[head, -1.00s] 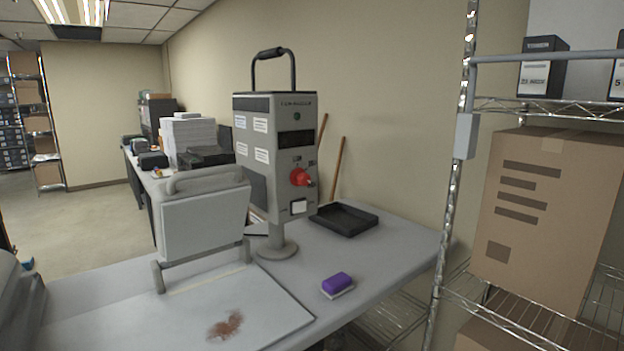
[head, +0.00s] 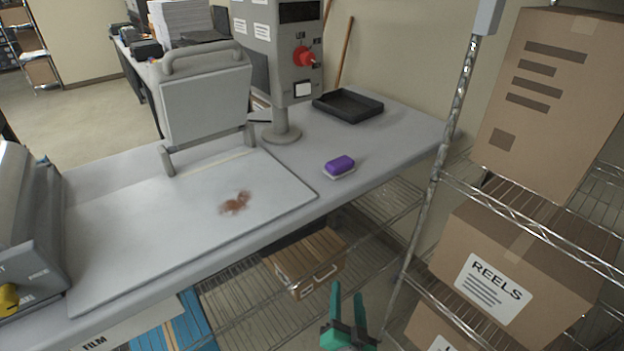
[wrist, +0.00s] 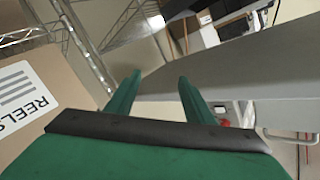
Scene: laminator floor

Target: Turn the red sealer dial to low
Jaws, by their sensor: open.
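The red sealer dial (head: 303,56) is on the front of a grey control box (head: 286,75) that stands on a post at the back of the table. Its pointer direction is too small to read. A white switch or button (head: 303,90) sits below the dial. My green gripper (head: 347,290) is at the bottom of the head view, in front of and below the table edge, well apart from the dial. In the wrist view its two fingers (wrist: 153,88) are spread with nothing between them.
On the table (head: 400,140) are a purple sponge (head: 340,165), a black tray (head: 348,105) and a stained white board (head: 150,230). A wire shelf with cartons (head: 495,280) stands close at right. A grey machine with a yellow knob (head: 8,297) is at left.

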